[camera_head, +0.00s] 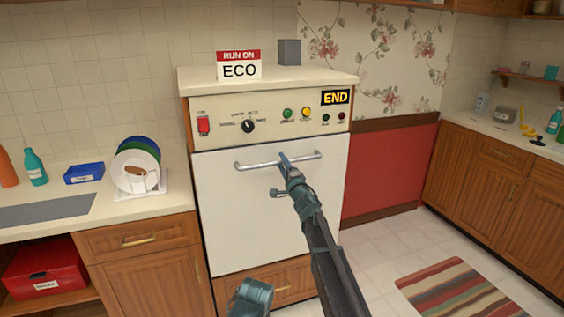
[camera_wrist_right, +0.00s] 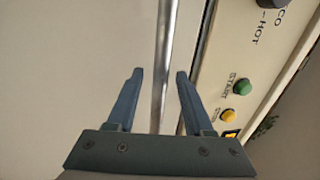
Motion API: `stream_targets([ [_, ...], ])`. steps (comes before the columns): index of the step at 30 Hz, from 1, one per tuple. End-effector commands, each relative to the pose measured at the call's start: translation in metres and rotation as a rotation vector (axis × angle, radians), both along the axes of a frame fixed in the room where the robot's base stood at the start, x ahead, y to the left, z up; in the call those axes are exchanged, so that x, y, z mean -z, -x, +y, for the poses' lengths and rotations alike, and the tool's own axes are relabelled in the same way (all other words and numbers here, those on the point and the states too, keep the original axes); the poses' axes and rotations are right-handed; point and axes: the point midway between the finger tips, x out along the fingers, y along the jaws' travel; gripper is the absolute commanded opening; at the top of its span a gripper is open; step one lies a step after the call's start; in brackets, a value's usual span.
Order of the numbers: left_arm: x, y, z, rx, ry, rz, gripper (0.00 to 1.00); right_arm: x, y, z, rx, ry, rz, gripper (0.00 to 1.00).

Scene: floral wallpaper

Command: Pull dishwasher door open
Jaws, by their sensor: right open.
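The dishwasher door (camera_head: 225,216) is a white front panel, and it is shut. A metal bar handle (camera_head: 258,164) runs across its top. My right gripper (camera_head: 285,160) is at the middle of the handle in the head view. In the right wrist view the handle (camera_wrist_right: 164,60) passes between the two open fingers of my right gripper (camera_wrist_right: 158,75). Neither finger appears to press on the bar. The control panel (camera_head: 222,122) above the door carries a red switch, a dial and several coloured buttons.
A counter (camera_head: 130,203) with a dish rack (camera_head: 150,186) stands left of the dishwasher. Wooden cabinets (camera_head: 475,185) stand at the right. The tiled floor (camera_head: 385,255) is open, with a striped rug (camera_head: 455,290). A drawer front (camera_head: 280,275) lies below the door.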

Motion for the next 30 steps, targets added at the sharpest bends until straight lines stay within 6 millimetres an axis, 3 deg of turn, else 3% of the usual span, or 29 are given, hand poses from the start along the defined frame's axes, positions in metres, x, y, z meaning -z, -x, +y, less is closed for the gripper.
stream_targets([
  [12,-0.0014,0.0,0.0,0.0,0.0,0.0,0.5,-0.0013,-0.007,0.0026,0.0,-0.001,0.0,0.52],
  [14,-0.0014,0.0,0.0,0.0,0.0,0.0,0.5,-0.0013,-0.007,0.0027,0.0,-0.001,0.0,0.45],
  [21,-0.0014,0.0,0.0,0.0,0.0,0.0,0.5,-0.0013,-0.0069,0.0026,0.0,0.0,0.0,0.02],
  [30,-0.0013,0.0,0.0,0.0,0.0,0.0,0.5,-0.0012,-0.0068,0.0025,0.0,0.0,0.001,0.0],
])
